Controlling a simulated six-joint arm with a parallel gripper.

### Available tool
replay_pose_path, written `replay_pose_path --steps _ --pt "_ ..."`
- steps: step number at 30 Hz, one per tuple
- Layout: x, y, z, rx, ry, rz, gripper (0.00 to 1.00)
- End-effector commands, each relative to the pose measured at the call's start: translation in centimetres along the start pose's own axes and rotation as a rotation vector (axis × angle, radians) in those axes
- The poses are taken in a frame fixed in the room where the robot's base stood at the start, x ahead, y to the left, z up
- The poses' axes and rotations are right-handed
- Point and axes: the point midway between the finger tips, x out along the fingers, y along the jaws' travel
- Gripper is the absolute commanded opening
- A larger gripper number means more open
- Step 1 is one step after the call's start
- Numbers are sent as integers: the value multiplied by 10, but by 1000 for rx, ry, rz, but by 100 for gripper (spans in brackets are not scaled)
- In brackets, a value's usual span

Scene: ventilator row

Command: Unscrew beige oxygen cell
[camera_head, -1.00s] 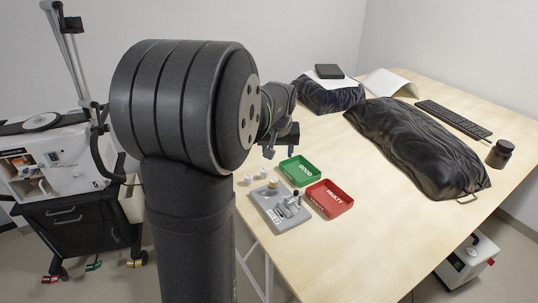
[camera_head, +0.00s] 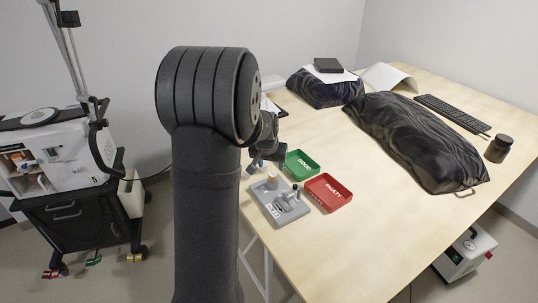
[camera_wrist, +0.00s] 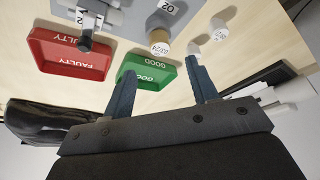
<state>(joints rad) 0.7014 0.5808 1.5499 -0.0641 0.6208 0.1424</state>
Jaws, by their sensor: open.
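The beige oxygen cell (camera_head: 271,178) stands on the grey test block (camera_head: 279,209) at the table's near left edge. In the wrist view the beige cell (camera_wrist: 158,36) shows its white end, marked 03/24, and seems seated in the grey block (camera_wrist: 140,12). My gripper (camera_head: 267,163) is just above and behind the cell in the head view. In the wrist view my gripper (camera_wrist: 163,68) is open and empty, with its fingers apart and pointing toward the cell. No contact shows. Two small white cells (camera_wrist: 192,47) (camera_wrist: 218,29) stand beside the block.
A green GOOD tray (camera_head: 302,164) and a red FAULTY tray (camera_head: 329,193) lie right of the block, close to my gripper. A black bag-like form (camera_head: 415,140), a keyboard (camera_head: 452,114) and a dark jar (camera_head: 499,148) are farther right. The table's front right is clear.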

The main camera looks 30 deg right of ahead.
Motion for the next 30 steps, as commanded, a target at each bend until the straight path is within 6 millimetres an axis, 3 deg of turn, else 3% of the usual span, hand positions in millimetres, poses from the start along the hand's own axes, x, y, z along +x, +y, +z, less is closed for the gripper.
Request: replay_pose_path --steps 6,12,25,26,30 --pt "42 0 1 0 -3 0 54" --pt "65 0 0 0 -1 0 54" --pt "74 0 0 0 0 0 54" --pt "74 0 0 0 0 0 52" --pt "74 0 0 0 0 0 24"
